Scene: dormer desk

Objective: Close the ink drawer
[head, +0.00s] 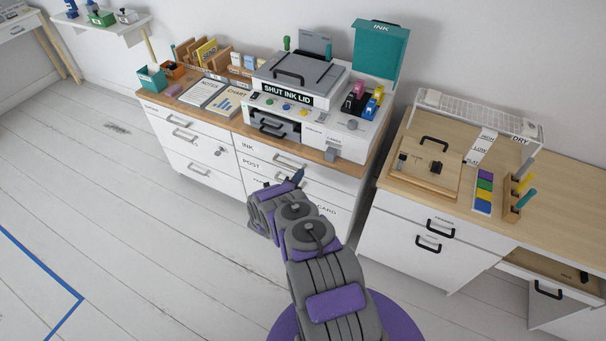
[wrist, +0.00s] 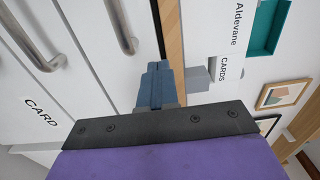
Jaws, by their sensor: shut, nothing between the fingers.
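The ink drawer (head: 262,155) is the top drawer in the right column of the white cabinet, marked INK, with a metal bar handle (head: 290,162). Its front looks nearly flush; I cannot tell whether a small gap remains. In the wrist view a bar handle (wrist: 124,32), likely the ink drawer's, stands left of the wooden counter edge (wrist: 170,40). My gripper (head: 299,175) is shut and empty, in front of the drawers near that handle. Its blue fingers (wrist: 157,80) point at the cabinet; I cannot tell whether they touch it.
A printer (head: 310,122) with an open teal ink lid (head: 376,50) and colored cartridges stands on the cabinet. Post and card drawers lie below the ink drawer. A wooden desk (head: 540,195) with an open drawer (head: 545,270) is at right. The floor at left is clear.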

